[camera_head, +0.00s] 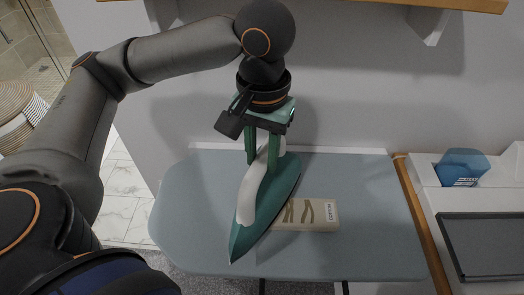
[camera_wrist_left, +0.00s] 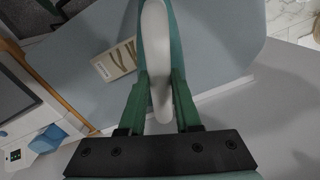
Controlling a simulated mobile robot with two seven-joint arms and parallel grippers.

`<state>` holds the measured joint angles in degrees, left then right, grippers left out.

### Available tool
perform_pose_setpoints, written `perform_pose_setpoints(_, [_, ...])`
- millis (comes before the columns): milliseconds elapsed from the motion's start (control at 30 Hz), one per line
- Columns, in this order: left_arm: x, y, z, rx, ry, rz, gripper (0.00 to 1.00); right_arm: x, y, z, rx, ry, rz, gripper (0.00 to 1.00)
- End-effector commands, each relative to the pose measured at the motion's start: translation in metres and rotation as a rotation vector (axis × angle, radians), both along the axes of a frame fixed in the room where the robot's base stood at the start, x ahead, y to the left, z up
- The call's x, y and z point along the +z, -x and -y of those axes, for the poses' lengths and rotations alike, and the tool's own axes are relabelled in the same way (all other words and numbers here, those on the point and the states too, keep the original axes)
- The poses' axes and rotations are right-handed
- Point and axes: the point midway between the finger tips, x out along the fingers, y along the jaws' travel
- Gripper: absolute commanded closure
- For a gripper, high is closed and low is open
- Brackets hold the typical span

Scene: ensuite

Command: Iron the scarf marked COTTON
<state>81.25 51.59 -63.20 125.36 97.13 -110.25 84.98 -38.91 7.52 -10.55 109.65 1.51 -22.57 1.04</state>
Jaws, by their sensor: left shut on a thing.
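A green iron with a white handle (camera_head: 262,190) is over the ironing board (camera_head: 190,205), its tip pointing toward the front. My left gripper (camera_head: 263,158) is shut on the iron's handle from above; in the left wrist view the white handle (camera_wrist_left: 157,70) lies between the green fingers. A flat beige piece with dark markings (camera_head: 307,214) lies on the board just right of the iron. Whether the iron's sole touches the board cannot be told. My right gripper is not in view.
Right of the board are a wooden edge (camera_head: 422,222), a blue container (camera_head: 463,167) and a dark grey panel (camera_head: 485,245) on a white surface. A wooden shelf (camera_head: 440,3) is above. A woven basket (camera_head: 17,112) stands at left. The board's left side is clear.

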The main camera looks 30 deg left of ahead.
Motion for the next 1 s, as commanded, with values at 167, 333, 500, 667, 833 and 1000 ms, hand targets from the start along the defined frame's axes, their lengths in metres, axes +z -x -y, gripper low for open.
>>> perform_pose_setpoints(167, [-0.002, 0.0, 0.0, 0.0, 0.002, 0.002, 1.0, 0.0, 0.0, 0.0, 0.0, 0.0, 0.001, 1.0])
perform_pose_setpoints(333, [-0.005, 0.0, 0.0, 0.0, 0.002, 0.002, 1.0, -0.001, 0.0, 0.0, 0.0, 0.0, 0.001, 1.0])
perform_pose_setpoints(500, [-0.008, -0.001, 0.0, 0.001, 0.001, 0.003, 1.0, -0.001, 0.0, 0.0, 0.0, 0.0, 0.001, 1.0])
perform_pose_setpoints(667, [-0.011, -0.001, 0.0, 0.001, 0.001, 0.003, 1.0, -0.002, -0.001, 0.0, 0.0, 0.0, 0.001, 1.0])
perform_pose_setpoints(833, [-0.014, 0.0, 0.0, 0.0, 0.002, 0.004, 1.0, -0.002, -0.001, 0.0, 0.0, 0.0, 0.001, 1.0])
perform_pose_setpoints(1000, [-0.011, -0.002, 0.004, -0.001, 0.003, 0.002, 1.0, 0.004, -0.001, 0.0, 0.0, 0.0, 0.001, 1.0])
